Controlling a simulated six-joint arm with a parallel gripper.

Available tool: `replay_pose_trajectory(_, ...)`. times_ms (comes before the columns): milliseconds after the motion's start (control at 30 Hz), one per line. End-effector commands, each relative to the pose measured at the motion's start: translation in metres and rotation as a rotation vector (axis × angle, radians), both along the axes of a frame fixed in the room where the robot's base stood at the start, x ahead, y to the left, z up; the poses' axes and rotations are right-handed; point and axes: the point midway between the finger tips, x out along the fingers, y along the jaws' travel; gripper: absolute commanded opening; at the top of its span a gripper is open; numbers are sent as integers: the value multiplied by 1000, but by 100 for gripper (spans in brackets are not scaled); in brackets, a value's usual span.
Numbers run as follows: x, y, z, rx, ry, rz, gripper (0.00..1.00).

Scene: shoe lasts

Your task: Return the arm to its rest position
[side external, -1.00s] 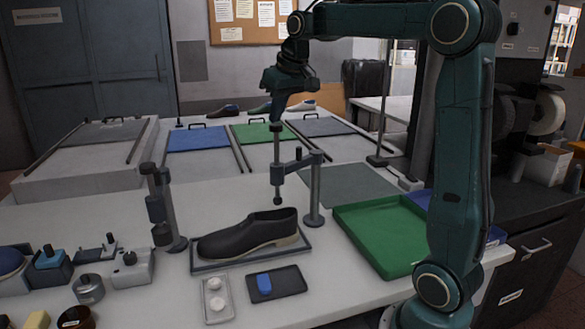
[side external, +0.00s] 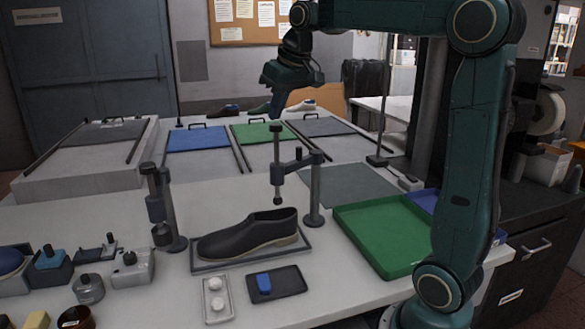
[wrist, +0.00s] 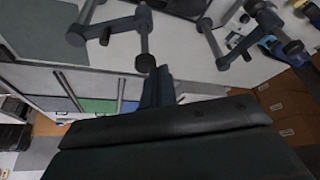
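My gripper (side external: 277,102) hangs in the air over the back part of the bench, above the green panel, pointing down and apart from everything. It is small in the side external view, and its finger gap cannot be made out. In the wrist view the dark gripper body (wrist: 160,128) fills the bottom, and the fingers show edge-on as one dark blue shape. A black shoe (side external: 250,234) sits on a dark tray (side external: 215,268) at the middle of the bench, between two clamp posts. Nothing is seen hanging from my gripper.
Clamp posts stand left (side external: 165,215) and right (side external: 314,190) of the shoe. A green tray (side external: 385,235) lies at the right. Several shoes (side external: 265,107) stand at the back. A dark pad with a blue block (side external: 264,282) lies in front. The grey mat (side external: 350,186) is bare.

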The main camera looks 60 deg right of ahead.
Motion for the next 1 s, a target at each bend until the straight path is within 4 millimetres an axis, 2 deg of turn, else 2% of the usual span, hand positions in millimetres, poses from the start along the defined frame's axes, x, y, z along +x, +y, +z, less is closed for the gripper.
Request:
replay_pose_trajectory(267,-50,61,-9,-1,-25,63,0)
replay_pose_trajectory(500,-103,103,-31,-3,-42,120,0)
replay_pose_trajectory(800,-169,138,-74,-8,-66,188,0)
replay_pose_trajectory(1000,-201,148,-101,-10,-77,222,0)
